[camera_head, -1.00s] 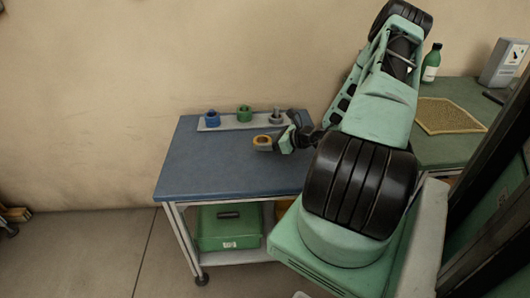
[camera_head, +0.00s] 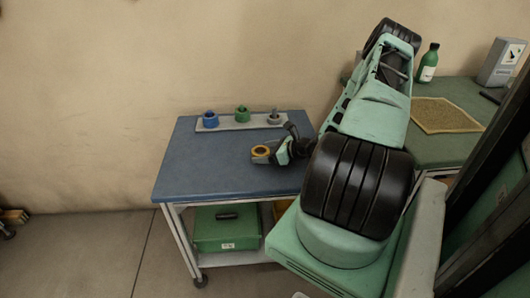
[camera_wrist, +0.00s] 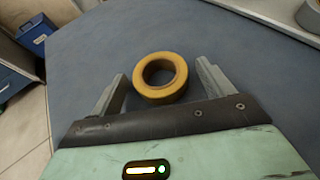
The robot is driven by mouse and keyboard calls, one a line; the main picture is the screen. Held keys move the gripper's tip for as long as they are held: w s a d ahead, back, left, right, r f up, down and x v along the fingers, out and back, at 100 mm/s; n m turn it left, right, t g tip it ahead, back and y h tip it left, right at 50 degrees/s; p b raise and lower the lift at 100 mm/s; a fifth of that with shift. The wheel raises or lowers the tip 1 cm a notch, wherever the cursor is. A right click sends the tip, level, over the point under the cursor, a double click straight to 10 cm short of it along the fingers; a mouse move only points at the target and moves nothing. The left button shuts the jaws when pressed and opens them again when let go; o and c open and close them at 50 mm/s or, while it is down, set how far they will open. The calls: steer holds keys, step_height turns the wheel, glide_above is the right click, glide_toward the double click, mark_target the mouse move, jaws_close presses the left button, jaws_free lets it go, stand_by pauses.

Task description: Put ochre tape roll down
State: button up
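The ochre tape roll (camera_head: 261,151) lies flat on the blue tabletop (camera_head: 205,175), left of my gripper (camera_head: 270,156). In the wrist view the ochre roll (camera_wrist: 137,82) sits between the tips of my gripper's two fingers (camera_wrist: 160,85). A gap shows on each side, so the fingers are open and not clamped on it. The roll's underside is hidden, but it looks to rest on the table.
A pale tray (camera_head: 240,124) at the table's back edge holds a blue roll (camera_head: 210,120), a green roll (camera_head: 242,115) and a grey roll (camera_head: 274,118) on posts. A green box (camera_head: 226,230) is on the lower shelf. The table's left half is clear.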

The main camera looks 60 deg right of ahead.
steer(key=shift+r, duration=0.25)
steer(key=v, duration=1.2)
